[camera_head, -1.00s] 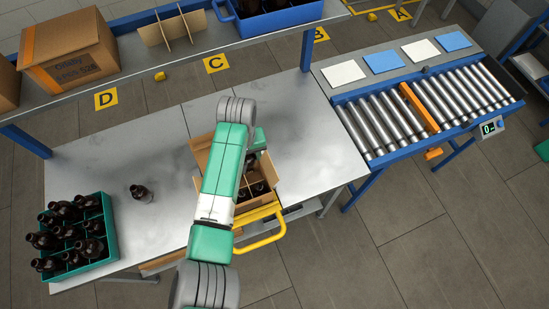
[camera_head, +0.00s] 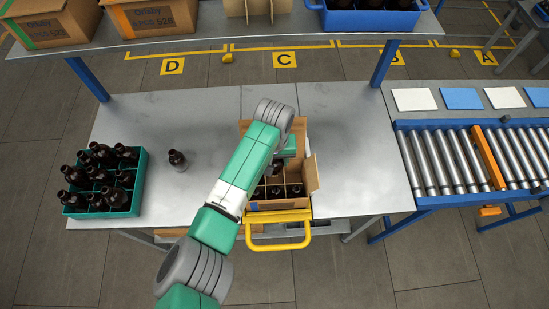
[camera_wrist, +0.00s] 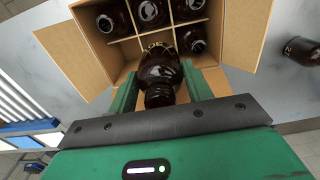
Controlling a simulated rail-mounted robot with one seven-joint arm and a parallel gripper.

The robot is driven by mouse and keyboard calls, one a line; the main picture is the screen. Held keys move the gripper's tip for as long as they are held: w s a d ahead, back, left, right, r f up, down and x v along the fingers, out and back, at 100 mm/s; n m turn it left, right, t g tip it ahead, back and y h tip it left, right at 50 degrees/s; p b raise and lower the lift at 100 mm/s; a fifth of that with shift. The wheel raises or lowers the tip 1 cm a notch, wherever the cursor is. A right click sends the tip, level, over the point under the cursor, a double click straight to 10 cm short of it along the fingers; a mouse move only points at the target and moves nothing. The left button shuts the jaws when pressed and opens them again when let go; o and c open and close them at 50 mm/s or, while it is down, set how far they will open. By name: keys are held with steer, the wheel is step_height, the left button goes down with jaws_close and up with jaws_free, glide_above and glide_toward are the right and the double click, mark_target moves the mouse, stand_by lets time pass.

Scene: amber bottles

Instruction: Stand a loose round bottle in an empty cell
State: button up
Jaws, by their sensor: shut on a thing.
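My gripper (camera_wrist: 158,88) is shut on a dark amber round bottle (camera_wrist: 160,70), held between its two green fingers over the open carton. The held bottle also shows in the head view (camera_head: 277,168), partly behind my arm. The cardboard carton (camera_head: 312,172) has dividers, with amber bottles in several cells; one is at the upper left in the wrist view (camera_wrist: 115,20). The cell left of the held bottle (camera_wrist: 130,48) looks empty. I cannot tell whether the held bottle's base is inside a cell.
A green crate (camera_head: 138,190) full of amber bottles stands at the table's left. The carton's flaps (camera_wrist: 75,55) are spread open. A yellow handle (camera_head: 280,245) juts out at the front. A roller conveyor (camera_head: 450,165) lies to the right. The table (camera_head: 360,140) right of the carton is clear.

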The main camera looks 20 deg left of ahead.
steer(key=shift+f+b, duration=2.3)
steer(key=shift+f, duration=1.5)
steer(key=shift+f, duration=0.1)
steer(key=o, duration=1.1)
steer(key=shift+d, duration=0.1)
steer(key=shift+w, duration=0.1)
step_height(320, 180, up, 8)
steer(key=shift+f+p, duration=0.1)
steer(key=shift+p, duration=0.5)
steer(key=shift+d, duration=0.1)
